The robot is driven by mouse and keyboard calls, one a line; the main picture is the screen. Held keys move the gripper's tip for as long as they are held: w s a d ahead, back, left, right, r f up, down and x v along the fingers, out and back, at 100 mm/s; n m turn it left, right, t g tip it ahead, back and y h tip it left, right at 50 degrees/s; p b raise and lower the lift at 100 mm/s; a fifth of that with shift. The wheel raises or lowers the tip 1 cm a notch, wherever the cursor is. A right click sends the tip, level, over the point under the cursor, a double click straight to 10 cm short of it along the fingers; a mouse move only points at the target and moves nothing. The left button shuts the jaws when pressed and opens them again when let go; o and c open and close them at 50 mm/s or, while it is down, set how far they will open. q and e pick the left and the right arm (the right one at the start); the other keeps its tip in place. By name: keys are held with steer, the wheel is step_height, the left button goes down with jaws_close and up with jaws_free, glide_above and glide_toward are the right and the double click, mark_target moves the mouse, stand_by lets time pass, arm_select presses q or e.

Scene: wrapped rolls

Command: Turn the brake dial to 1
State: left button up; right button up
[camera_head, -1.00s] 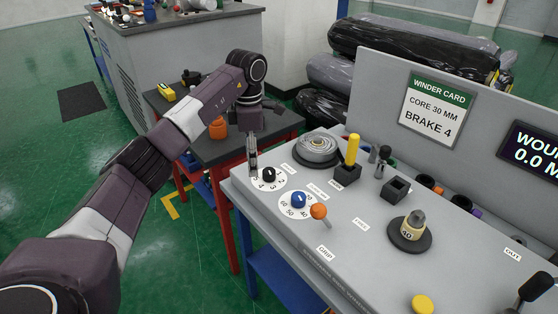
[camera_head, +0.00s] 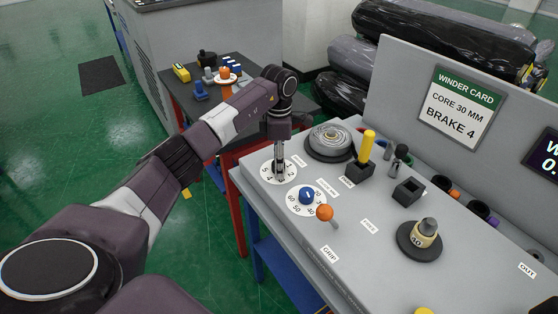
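The brake dial is on the grey console's left end; its round white number plate (camera_head: 292,171) shows, with digits such as 5 and 4 readable. My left gripper (camera_head: 279,176) points straight down over the middle of this plate and covers the black knob. I cannot tell whether its fingers are around the knob or just above it, nor where the knob points. A blue dial (camera_head: 306,195) on its own white plate sits just in front and to the right. My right gripper is out of view.
An orange-knobbed lever (camera_head: 325,212), a grey coiled roll (camera_head: 330,141), and a yellow-handled lever (camera_head: 366,147) stand close to the dials. The winder card (camera_head: 461,107) reads core 30 mm, brake 4. A dark side table (camera_head: 207,118) with small items lies behind my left arm.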

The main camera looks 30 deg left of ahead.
arm_select(q)
steer(key=shift+s, duration=0.1)
steer(key=c, duration=1.2)
steer(key=shift+o, duration=0.2)
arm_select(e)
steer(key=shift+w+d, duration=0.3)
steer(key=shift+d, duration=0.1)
